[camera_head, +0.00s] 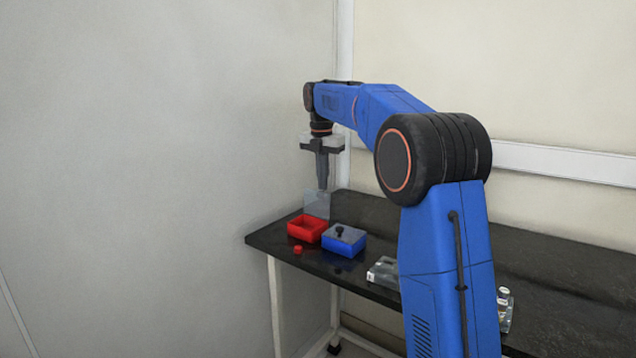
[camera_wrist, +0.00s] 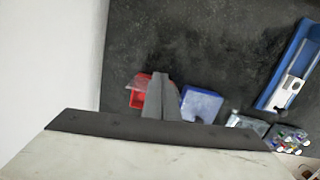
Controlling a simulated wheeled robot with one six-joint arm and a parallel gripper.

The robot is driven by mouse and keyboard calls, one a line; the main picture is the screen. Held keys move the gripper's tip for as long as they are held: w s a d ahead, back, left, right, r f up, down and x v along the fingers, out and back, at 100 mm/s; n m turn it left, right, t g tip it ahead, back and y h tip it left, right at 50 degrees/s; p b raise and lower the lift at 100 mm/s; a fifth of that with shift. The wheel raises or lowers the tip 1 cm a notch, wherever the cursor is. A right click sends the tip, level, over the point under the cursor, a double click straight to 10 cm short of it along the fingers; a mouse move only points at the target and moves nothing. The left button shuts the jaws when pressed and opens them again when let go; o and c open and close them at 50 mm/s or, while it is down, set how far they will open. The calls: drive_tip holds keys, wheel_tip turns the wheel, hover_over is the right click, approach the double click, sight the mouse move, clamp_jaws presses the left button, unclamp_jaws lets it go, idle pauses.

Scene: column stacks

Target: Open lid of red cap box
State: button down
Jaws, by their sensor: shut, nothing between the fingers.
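The red box (camera_head: 307,228) stands near the left end of the black table; its inside shows. A pale, see-through lid panel (camera_head: 316,204) stands upright at the box's back edge, swung open. My gripper (camera_head: 322,187) points down, shut and empty, with its fingertips by the lid's top edge; I cannot tell if they touch. In the wrist view, my gripper (camera_wrist: 160,76) is beside the red box (camera_wrist: 142,78) and hides part of it. A small red cap (camera_head: 298,250) lies on the table in front of the box.
A blue box (camera_head: 343,248) with a grey lid and black knob stands just right of the red box. A clear container (camera_head: 382,271) is further right. The wrist view shows a blue tray (camera_wrist: 303,33) and several coloured pieces (camera_wrist: 286,140). A wall is close on the left.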

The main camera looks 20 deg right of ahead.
drive_tip(key=shift+w+d+f, duration=0.25)
drive_tip(key=shift+w+d, duration=0.2)
drive_tip(key=shift+d, duration=0.2)
drive_tip(key=shift+r, duration=0.1)
idle(0.3)
wheel_tip(320, 180, up, 13)
drive_tip(key=shift+s+a, duration=0.3)
drive_tip(key=shift+s, duration=0.1)
idle(0.6)
drive_tip(key=shift+s+r, duration=0.1)
